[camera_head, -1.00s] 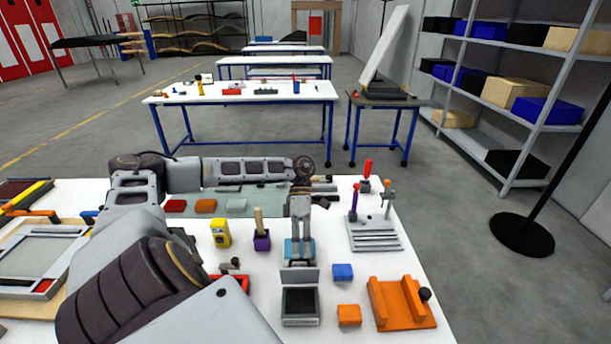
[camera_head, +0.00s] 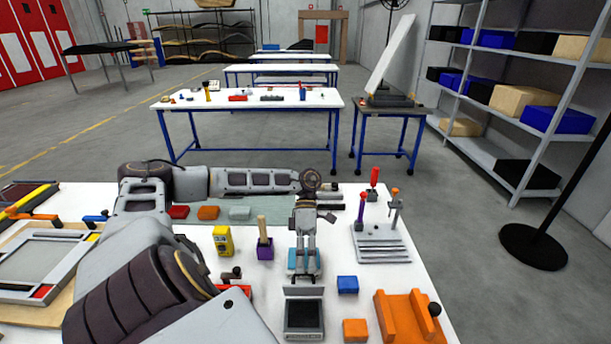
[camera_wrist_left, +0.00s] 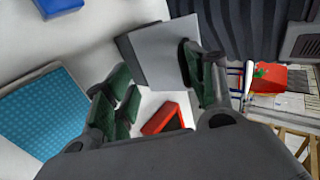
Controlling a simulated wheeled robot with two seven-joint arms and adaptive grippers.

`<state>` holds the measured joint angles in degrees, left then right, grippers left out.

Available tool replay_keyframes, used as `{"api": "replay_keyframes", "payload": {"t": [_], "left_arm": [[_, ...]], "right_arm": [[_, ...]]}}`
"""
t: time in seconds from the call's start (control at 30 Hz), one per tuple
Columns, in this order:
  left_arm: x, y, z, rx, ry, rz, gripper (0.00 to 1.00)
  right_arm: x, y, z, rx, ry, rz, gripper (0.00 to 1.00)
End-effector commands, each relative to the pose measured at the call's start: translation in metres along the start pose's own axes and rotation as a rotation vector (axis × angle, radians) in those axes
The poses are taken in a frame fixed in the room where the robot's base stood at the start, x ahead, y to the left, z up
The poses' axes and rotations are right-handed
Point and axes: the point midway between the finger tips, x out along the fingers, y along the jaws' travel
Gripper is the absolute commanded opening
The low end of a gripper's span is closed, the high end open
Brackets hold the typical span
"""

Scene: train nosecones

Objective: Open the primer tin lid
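The primer tin (camera_head: 304,318) looks to be the small grey box with a dark interior at the table's front. Its light grey lid (camera_head: 304,291) stands raised along the far edge. My left gripper (camera_head: 305,279) points down just behind the lid, its fingers apart. In the left wrist view, the open gripper (camera_wrist_left: 160,88) has green-padded fingers either side of a grey plate, apparently the lid (camera_wrist_left: 160,58). The right finger overlaps the plate's edge; contact cannot be told. My right gripper is not in view.
A blue block (camera_head: 347,284), an orange block (camera_head: 355,329) and an orange fixture (camera_head: 403,318) lie to the tin's right. A purple holder (camera_head: 265,250) and a yellow device (camera_head: 223,240) stand to the left. A blue-topped item (camera_head: 292,262) sits behind the gripper.

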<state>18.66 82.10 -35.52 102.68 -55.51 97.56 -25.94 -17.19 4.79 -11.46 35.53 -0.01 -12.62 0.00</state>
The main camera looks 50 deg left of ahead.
Motion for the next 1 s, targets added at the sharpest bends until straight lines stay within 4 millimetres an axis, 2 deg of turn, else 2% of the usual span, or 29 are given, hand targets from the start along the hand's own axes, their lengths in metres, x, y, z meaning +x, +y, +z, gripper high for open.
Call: {"api": "replay_keyframes", "payload": {"t": [0.03,0.37,0.53,0.67,1.0], "left_arm": [[0.006,0.006,-0.001,-0.007,0.002,0.005,0.39],[0.002,0.007,-0.002,-0.013,-0.001,0.009,0.39],[-0.007,0.007,-0.002,-0.014,-0.002,0.01,0.3],[-0.02,0.005,-0.001,-0.012,-0.003,0.01,0.3],[-0.07,0.001,0.0,-0.006,-0.004,0.008,0.3]], "right_arm": [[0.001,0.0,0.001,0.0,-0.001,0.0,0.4],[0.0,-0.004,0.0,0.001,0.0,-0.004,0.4],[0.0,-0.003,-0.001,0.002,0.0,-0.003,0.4],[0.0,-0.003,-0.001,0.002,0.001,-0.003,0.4],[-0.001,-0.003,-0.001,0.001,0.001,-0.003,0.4]]}}
